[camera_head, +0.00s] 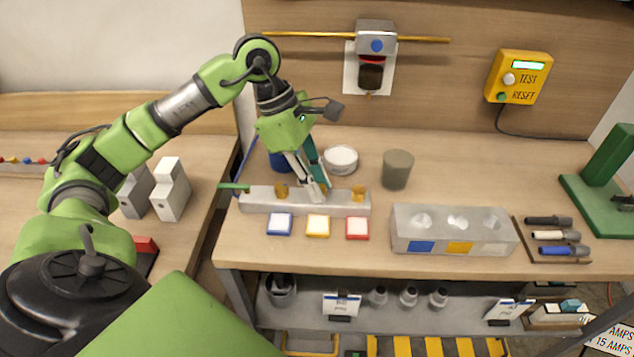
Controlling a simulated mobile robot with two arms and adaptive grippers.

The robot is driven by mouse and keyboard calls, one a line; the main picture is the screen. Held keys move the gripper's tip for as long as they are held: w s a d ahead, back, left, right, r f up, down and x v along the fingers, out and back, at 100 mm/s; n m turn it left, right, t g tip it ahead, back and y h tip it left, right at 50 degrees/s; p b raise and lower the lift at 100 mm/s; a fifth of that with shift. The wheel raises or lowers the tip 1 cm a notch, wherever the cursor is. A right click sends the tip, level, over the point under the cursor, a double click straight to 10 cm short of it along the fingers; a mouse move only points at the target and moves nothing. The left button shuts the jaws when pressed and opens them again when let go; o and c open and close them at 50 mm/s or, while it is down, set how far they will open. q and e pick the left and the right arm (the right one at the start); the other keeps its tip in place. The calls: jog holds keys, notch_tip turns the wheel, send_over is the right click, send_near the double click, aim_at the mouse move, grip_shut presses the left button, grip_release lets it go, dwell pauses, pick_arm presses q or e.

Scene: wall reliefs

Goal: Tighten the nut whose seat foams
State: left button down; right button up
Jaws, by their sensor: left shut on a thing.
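A pale grey bar (258,206) lies on the bench with a green lever (233,187) at its left end. A brass nut (281,190) stands on its left part and another brass nut (358,194) on its right part. My left gripper (317,192) points down onto the middle of the bar, between these two. Its fingers are shut, apparently on a middle nut that they hide. A teal strip shows beside the fingers; I cannot tell what it is. I see no clear foam at either visible nut. My right gripper is not in view.
Blue (280,224), yellow (318,225) and red (357,228) framed pads lie before the bar. A white-filled tub (341,160) and grey-green cup (397,170) stand behind. A grey block (455,230) and tool rack (552,240) lie right. A yellow TEST/RESET box (517,77) is on the wall.

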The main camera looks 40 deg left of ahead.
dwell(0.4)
pick_arm(q)
jog(key=c, duration=1.9)
grip_release()
jog(key=v, duration=1.2)
